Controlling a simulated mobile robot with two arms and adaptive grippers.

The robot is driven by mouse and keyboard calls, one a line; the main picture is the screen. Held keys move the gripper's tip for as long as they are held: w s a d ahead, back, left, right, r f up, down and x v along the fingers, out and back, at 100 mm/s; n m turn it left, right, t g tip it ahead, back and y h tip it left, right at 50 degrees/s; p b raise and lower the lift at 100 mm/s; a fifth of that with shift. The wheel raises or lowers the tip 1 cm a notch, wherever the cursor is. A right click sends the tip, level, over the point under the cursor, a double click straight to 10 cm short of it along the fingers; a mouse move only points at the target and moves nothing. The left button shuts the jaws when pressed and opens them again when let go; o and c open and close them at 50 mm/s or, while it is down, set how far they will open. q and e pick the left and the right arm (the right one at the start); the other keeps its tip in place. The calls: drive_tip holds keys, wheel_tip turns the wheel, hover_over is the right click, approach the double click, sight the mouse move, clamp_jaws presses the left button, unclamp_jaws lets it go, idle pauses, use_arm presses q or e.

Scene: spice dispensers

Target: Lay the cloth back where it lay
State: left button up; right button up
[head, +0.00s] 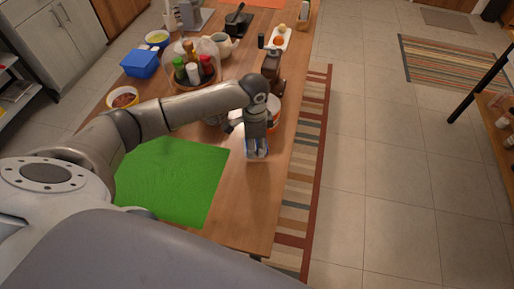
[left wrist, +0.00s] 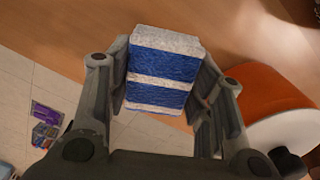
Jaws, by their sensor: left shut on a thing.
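The cloth is a folded, blue-and-white striped block in the left wrist view (left wrist: 162,70). My left gripper (left wrist: 170,95) is shut on it, with a finger on each side. In the head view my left gripper (head: 257,148) points down near the right edge of the wooden table, and only a little of the cloth (head: 257,157) shows between its fingers. I cannot tell whether the cloth touches the table. My right gripper is not in view.
A green mat (head: 175,180) lies left of the gripper. A brown grinder (head: 271,66), a clear-domed set of bottles (head: 193,68), a blue box (head: 140,63) and a bowl (head: 122,97) stand farther back. Bare wood (head: 240,215) lies right of the mat.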

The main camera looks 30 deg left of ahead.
use_arm(q)
drive_tip(key=shift+w+d+f, duration=0.15)
drive_tip(key=shift+w+f, duration=0.45)
drive_tip(key=shift+f, duration=0.1)
wheel_tip(320, 180, down, 2)
drive_tip(key=shift+f+p, duration=0.1)
drive_tip(key=shift+p, duration=0.25)
drive_tip(key=shift+f, duration=0.45)
drive_tip(key=o, duration=1)
drive_tip(key=shift+f, duration=0.15)
wheel_tip(320, 180, up, 12)
drive_tip(key=shift+r+b, duration=0.2)
drive_tip(key=shift+b, duration=0.3)
